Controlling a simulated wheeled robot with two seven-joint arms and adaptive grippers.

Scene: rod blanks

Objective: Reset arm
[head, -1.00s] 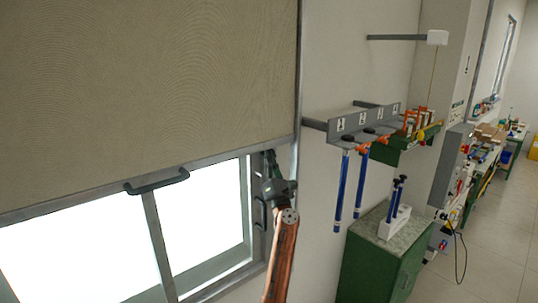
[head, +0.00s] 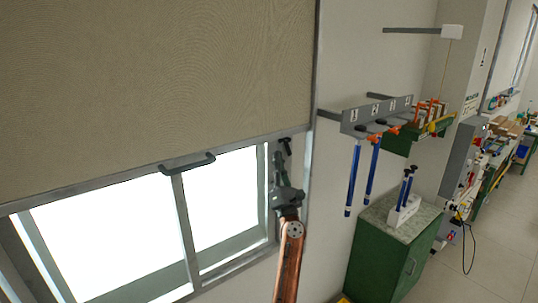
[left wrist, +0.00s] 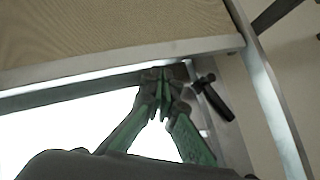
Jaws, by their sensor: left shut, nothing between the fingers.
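My left gripper (head: 278,156) is dark grey-green and points up in front of the right edge of the window frame, at the end of my copper-coloured arm. In the left wrist view its fingertips (left wrist: 163,84) meet with nothing between them. A small black handle (head: 286,146) is just right of the fingertips; it also shows in the left wrist view (left wrist: 215,99). Whether the fingers touch the frame or handle cannot be told. My right gripper is not in view.
A beige blind (head: 150,80) with a dark handle (head: 187,163) half covers the bright window (head: 110,235). To the right, a grey wall rack (head: 372,117) holds blue rods (head: 353,180). Below it, a white block (head: 403,213) with rods stands on a green cabinet (head: 385,255).

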